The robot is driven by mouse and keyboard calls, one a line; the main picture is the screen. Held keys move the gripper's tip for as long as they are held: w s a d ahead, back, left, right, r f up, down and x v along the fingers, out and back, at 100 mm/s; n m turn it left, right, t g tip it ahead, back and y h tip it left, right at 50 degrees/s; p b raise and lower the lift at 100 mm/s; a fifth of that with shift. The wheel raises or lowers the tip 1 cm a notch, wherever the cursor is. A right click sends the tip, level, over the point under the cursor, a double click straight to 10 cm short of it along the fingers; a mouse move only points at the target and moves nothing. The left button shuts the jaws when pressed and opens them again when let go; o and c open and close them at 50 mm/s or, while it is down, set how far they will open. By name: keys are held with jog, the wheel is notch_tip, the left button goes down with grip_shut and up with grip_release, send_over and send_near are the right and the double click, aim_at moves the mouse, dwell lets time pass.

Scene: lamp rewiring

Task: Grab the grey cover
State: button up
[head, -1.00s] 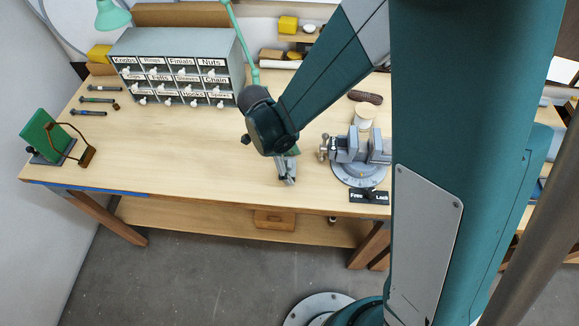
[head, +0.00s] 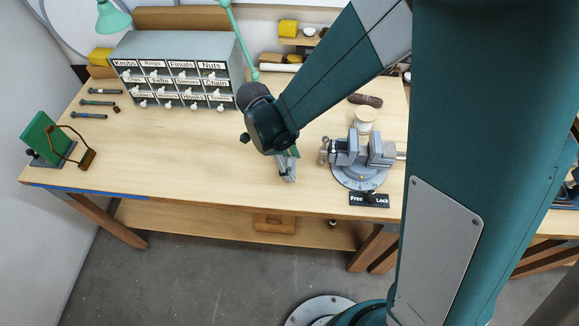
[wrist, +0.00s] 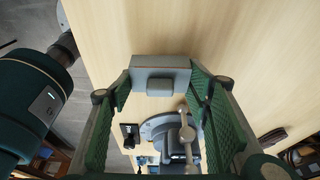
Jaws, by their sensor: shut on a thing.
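My gripper (head: 288,165) is low over the middle of the workbench, left of the vise. In the wrist view its two green-padded fingers (wrist: 160,88) are closed on the sides of a grey block-shaped cover (wrist: 160,66) with a smaller raised block on its face. The cover sits between the fingertips. In the head view the cover is mostly hidden by my gripper, and I cannot tell whether it touches the bench.
The grey vise (head: 360,160) stands close right of my gripper, behind a Free/Lock plate (head: 369,200). A labelled drawer cabinet (head: 175,72) is at the back left. A green board (head: 40,135) stands at the left end. The bench (head: 190,150) is clear left of my gripper.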

aim_at(289, 162)
jog(key=shift+r, duration=4)
